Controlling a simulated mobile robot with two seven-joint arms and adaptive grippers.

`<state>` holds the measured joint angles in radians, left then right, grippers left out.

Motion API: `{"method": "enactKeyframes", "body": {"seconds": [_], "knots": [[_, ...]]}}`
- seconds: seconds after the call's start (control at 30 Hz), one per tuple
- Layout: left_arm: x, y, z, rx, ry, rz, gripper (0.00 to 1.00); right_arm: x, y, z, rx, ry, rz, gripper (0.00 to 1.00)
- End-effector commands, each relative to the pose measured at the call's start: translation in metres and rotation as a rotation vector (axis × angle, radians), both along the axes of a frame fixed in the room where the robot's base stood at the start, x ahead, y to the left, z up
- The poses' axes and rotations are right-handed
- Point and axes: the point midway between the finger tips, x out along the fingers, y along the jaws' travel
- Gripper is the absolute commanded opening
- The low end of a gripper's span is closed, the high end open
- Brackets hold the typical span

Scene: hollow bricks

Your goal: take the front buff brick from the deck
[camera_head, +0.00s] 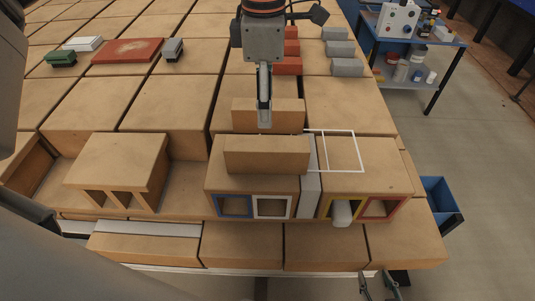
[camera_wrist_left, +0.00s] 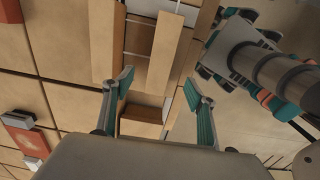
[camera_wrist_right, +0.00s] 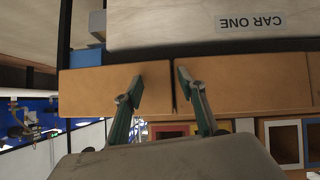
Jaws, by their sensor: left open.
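The front buff brick (camera_head: 267,155) is a long block lying on the deck (camera_head: 215,180) above the blue and white framed openings. A similar rear buff brick (camera_head: 285,110) lies behind it. Both show in the left wrist view, the front brick (camera_wrist_left: 165,50) right of the rear brick (camera_wrist_left: 102,40). My left gripper (camera_head: 264,122) points down above the bricks, open and empty; in its wrist view its fingertips (camera_wrist_left: 158,84) lie either side of the front brick's near end. My right gripper (camera_head: 378,284), low before the deck, is open and empty, facing a joint between lower bricks (camera_wrist_right: 160,80).
A white square outline (camera_head: 358,150) marks the deck right of the bricks, beside a grey slab (camera_head: 309,180). A hollow brick (camera_head: 118,165) stands left. Red slab (camera_head: 128,50) and grey blocks (camera_head: 340,48) lie further back. A blue bin (camera_head: 440,200) stands right of the deck.

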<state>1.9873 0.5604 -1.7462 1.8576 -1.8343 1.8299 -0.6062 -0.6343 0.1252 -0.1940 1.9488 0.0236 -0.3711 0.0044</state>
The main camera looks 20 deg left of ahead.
Motion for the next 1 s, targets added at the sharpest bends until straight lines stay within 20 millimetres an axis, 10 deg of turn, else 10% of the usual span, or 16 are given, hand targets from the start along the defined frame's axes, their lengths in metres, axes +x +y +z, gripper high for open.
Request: {"method": "enactKeyframes", "body": {"seconds": [0.23,1.0], "knots": [[0.002,-0.001,-0.049,-0.001,0.030,-0.001,0.57,-0.022,0.007,-0.043,0.003,0.038,0.021,0.40],[0.004,-0.002,-0.124,-0.001,0.031,-0.001,0.57,-0.014,0.006,-0.039,0.001,0.020,0.021,0.40]]}}
